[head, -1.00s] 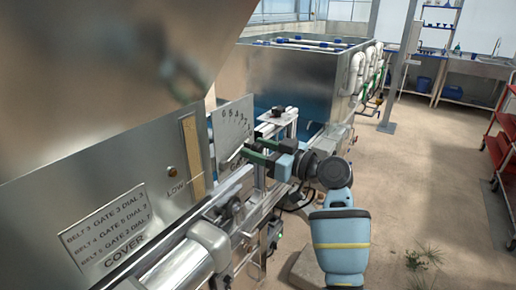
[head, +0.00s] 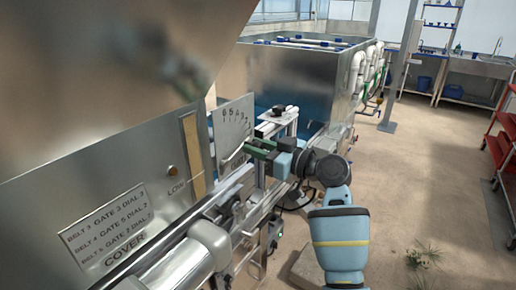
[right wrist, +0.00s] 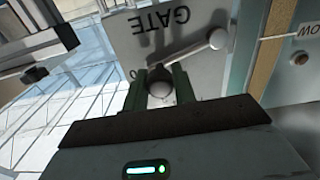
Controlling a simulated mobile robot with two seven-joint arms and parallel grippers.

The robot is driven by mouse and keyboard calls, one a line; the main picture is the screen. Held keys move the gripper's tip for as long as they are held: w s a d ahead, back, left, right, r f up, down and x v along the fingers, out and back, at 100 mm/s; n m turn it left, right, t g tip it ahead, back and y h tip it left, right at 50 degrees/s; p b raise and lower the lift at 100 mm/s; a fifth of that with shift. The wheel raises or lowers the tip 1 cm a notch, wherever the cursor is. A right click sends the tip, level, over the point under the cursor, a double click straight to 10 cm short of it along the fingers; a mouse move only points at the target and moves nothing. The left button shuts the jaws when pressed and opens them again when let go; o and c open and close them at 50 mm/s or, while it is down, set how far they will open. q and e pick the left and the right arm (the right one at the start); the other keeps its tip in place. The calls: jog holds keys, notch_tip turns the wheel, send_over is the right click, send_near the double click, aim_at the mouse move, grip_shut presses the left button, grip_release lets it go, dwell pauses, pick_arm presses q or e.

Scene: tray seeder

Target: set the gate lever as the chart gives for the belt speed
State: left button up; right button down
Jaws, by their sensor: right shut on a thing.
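The gate plate (head: 232,122) stands upright beside the hopper, with a row of numbers along its top edge; the word GATE shows upside down in the right wrist view (right wrist: 150,28). The gate lever (right wrist: 190,53) runs from a round pivot on the plate to a ball knob (right wrist: 160,89). My right gripper (head: 250,147) is shut on that knob, one finger on each side in the right wrist view. In the head view it hides the plate's lower right and the lever's end, so the lever's number cannot be read. My left gripper is not in view.
A chart (head: 108,222) on the hopper's side has belt, gate and dial lines, with COVER below. An amber lamp (head: 172,170) sits above the word LOW. The belt rail (head: 185,220) runs under the plate. A metal tank stands behind; open floor lies right.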

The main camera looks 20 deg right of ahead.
jog(key=shift+s+a+r+n+b, duration=0.2)
jog(key=shift+r+n+b, duration=0.35)
jog(key=shift+n, duration=0.65)
jog(key=shift+s+a+r+n, duration=0.15)
jog(key=shift+a+r+n, duration=0.05)
jog(key=shift+r+n, duration=0.35)
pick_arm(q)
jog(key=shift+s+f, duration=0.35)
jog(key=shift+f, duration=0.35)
pick_arm(e)
jog(key=shift+a+r+n, duration=0.15)
jog(key=shift+n, duration=0.2)
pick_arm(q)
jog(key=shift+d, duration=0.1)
pick_arm(e)
jog(key=c, duration=1.2)
grip_release()
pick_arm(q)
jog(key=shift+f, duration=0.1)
pick_arm(e)
jog(key=shift+o, duration=0.4)
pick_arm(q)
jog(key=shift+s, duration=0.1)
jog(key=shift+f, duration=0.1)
pick_arm(e)
jog(key=shift+s, duration=0.1)
